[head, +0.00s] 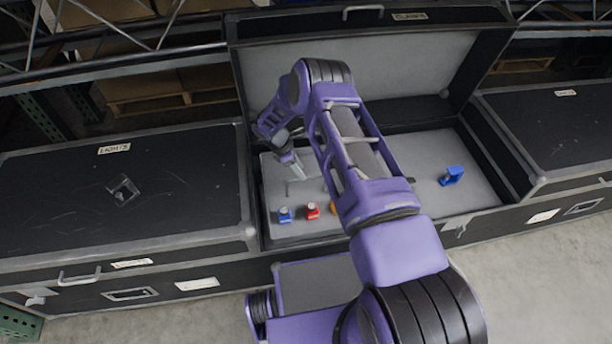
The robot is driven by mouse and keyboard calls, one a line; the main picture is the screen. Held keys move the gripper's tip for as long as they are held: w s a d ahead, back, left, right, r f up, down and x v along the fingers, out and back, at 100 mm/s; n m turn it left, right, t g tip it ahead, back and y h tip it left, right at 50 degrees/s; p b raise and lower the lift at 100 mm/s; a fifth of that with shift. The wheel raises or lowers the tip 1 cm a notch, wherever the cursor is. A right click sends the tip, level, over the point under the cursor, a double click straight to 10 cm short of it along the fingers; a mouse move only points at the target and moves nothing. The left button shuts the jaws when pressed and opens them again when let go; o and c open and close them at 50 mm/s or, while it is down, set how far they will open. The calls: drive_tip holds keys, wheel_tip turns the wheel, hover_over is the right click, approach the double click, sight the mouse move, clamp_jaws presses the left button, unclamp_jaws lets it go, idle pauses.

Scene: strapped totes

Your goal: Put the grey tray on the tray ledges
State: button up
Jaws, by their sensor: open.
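The open black case in the middle holds a broad grey surface (480,188), which looks like the grey tray, lying flat inside the case walls. A thin bent handle-like shape shows on it just below my gripper (291,168). My gripper is open and points down over the left part of the grey surface. I cannot tell whether its fingertips touch anything. The tray ledges cannot be made out. My arm hides the middle of the case.
Small blue (285,215) and red (312,211) pieces stand at the grey surface's front left, with an orange one partly hidden. A blue piece (452,176) stands at right. Closed black cases flank it at left (60,190) and right (560,125). The raised lid (420,60) stands behind.

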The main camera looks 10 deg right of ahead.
drive_tip(key=shift+v, duration=1.7)
